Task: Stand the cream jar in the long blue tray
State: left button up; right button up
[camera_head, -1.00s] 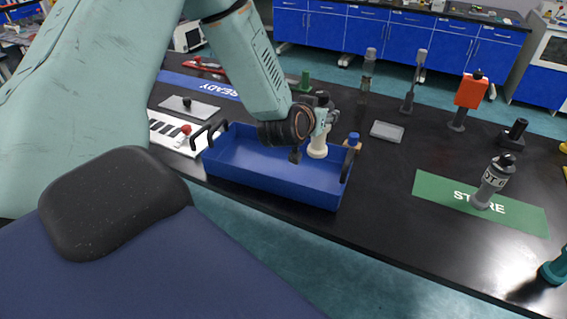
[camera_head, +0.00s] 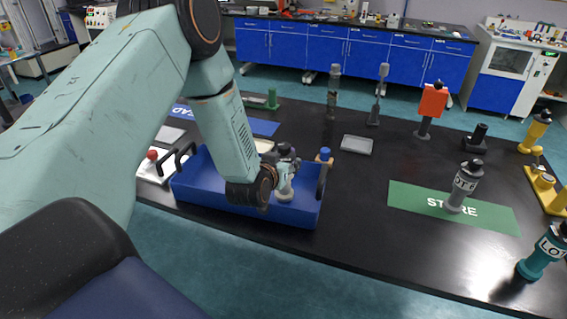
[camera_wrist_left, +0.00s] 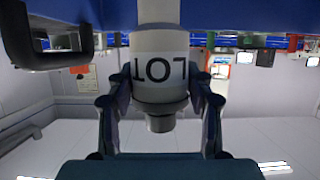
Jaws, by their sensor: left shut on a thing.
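The cream jar (camera_head: 285,188) is upright at the right-hand part of the long blue tray (camera_head: 195,196), low between its walls. My left gripper (camera_head: 287,166) is shut on the jar near its top. In the left wrist view the jar (camera_wrist_left: 160,44) appears upside down with a LOT label, and the left gripper's fingers (camera_wrist_left: 160,88) press on both its sides. The tray also shows there as a blue band (camera_wrist_left: 240,14). I cannot tell whether the jar's base touches the tray floor. My right gripper is not in view.
A grey LOT jar (camera_head: 464,185) stands on the green STORE mat (camera_head: 410,198). Bare black bench lies between tray and mat.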

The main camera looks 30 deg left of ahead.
pick_arm(q)
jog(key=shift+w+d+r, duration=0.15)
jog(key=shift+w+d, duration=0.15)
jog(key=shift+d, duration=0.2)
jog(key=shift+w+d, duration=0.15)
jog(key=shift+d, duration=0.15)
jog(key=o, duration=0.8)
jog(key=shift+a+f, duration=0.1)
jog(key=shift+f, duration=0.1)
jog(key=o, duration=0.4)
jog(key=shift+s+a, duration=0.3)
jog(key=shift+a, duration=0.2)
jog(key=shift+c, duration=0.2)
jog(key=shift+o, duration=0.7)
jog(key=shift+w+d, duration=0.3)
jog(key=shift+d, duration=0.25)
jog(key=shift+s+a+r, duration=0.25)
jog(key=shift+a, duration=0.05)
jog(key=p+v, duration=0.1)
jog(key=v, duration=1)
jog(key=shift+s+d, duration=0.3)
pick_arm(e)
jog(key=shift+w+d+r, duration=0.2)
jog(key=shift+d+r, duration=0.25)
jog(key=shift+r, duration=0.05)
pick_arm(q)
jog(key=shift+r, duration=0.15)
